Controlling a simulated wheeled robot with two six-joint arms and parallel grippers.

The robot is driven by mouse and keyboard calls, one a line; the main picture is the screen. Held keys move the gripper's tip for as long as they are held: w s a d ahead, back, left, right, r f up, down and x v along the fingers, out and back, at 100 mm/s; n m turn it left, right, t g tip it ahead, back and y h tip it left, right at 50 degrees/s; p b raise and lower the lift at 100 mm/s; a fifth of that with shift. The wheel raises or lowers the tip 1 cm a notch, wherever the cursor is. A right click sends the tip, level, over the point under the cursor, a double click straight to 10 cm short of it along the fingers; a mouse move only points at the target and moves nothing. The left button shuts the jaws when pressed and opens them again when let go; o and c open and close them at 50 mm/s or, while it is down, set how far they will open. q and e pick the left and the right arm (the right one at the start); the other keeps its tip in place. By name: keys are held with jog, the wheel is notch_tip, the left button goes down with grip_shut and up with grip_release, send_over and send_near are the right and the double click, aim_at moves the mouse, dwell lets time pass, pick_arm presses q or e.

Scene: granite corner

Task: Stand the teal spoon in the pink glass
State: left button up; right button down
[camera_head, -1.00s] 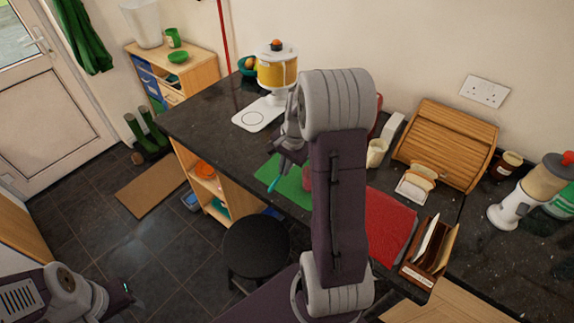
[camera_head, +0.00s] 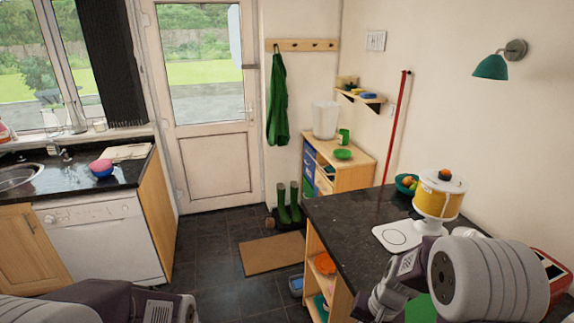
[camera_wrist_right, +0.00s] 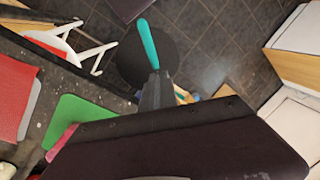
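The teal spoon (camera_wrist_right: 148,45) is held in my right gripper (camera_wrist_right: 155,92), which is shut on one end of it. The other end sticks out past the fingertips, over the dark floor and black stool in the right wrist view. The pink glass (camera_wrist_right: 60,138) shows only in part at the lower left of that view, at the edge of the green mat (camera_wrist_right: 80,118), partly hidden by my gripper body. The spoon is apart from the glass. In the head view, the glass, spoon and right gripper are out of sight. My left gripper is out of frame.
The dark counter (camera_head: 345,225) carries a white-based yellow-topped dispenser (camera_head: 438,195) and a white pad (camera_head: 397,236). A black stool (camera_wrist_right: 135,68) stands below. The floor before the door is open.

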jog(key=n, duration=0.4)
jog(key=shift+s+a+f+n+g, duration=0.15)
jog(key=shift+s+f+n+g, duration=0.15)
jog(key=shift+s+n+g, duration=0.1)
